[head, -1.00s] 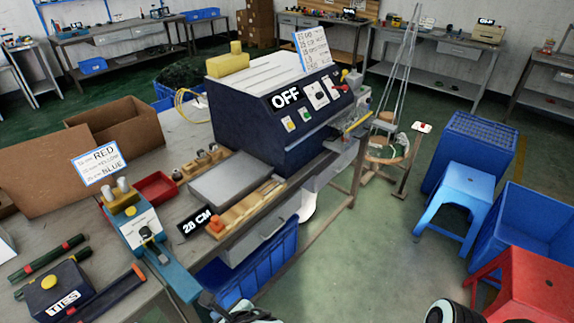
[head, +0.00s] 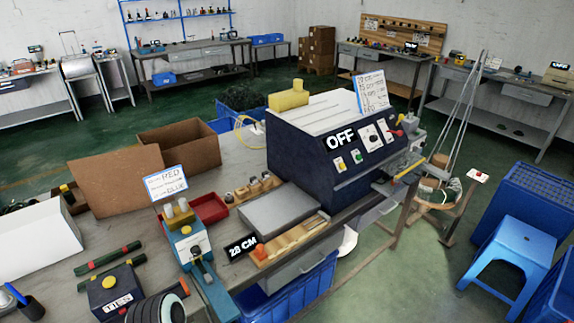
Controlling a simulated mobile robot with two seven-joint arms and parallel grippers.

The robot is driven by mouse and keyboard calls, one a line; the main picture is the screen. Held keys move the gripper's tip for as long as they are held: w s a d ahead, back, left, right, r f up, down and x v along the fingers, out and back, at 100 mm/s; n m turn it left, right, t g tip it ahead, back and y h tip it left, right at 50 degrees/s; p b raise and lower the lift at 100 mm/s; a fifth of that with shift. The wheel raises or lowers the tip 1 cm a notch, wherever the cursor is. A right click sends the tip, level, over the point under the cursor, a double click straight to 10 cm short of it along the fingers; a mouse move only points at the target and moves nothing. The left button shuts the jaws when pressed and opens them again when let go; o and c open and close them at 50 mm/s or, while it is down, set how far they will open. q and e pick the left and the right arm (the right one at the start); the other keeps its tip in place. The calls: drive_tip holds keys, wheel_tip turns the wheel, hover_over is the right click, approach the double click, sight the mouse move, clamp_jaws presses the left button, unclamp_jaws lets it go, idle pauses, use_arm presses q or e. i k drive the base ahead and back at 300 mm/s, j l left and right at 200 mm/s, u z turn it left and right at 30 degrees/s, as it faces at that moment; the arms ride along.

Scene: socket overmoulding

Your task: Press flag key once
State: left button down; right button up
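No part in view is readably marked as the flag key, so I cannot tell which one it is. A small white plate with a red spot (head: 478,175) sits on a stand to the right of the bench. The dark blue machine (head: 310,165) on the bench shows an OFF sign (head: 341,138). Its front has a yellow button (head: 340,164), a green button (head: 357,156) and dark knobs. Neither gripper is in view.
On the bench are a blue hand press (head: 190,245), a red tray (head: 208,208), a 28 CM sign (head: 241,247), a TIES box (head: 115,290) and an open carton (head: 180,148). A blue stool (head: 510,245) and blue crates stand at right. Green floor shows between bench and stool.

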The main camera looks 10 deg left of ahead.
sight(185, 230)
drive_tip(key=u, duration=1.3)
